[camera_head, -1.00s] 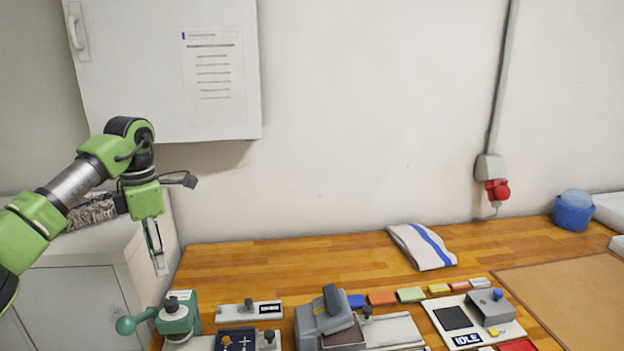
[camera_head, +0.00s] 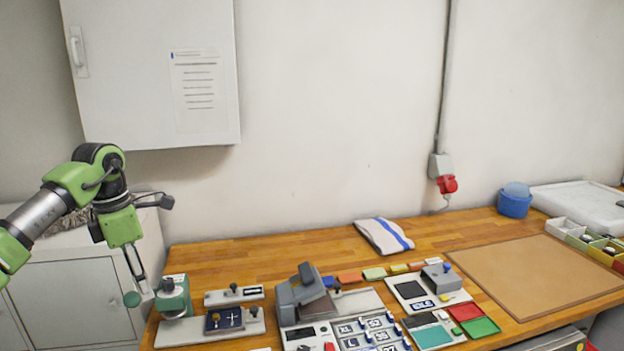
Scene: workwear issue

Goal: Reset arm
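My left arm, green and grey, comes in from the left edge. Its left gripper (camera_head: 138,277) hangs down in front of the grey cabinet, just left of the bench's left end. Its two thin fingers show as separate bars with a narrow gap, and nothing is between them. The fingertips appear close to the green ball knob of a small green press (camera_head: 174,297), but I cannot tell the distance in depth. My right gripper is not in view.
The wooden bench (camera_head: 220,258) carries a grey press (camera_head: 300,294), a size-key panel (camera_head: 365,333), an IDLE device (camera_head: 440,277), a folded striped cloth (camera_head: 384,236) and a brown mat (camera_head: 535,275). A white wall cabinet (camera_head: 135,75) hangs above. The bench's back left is clear.

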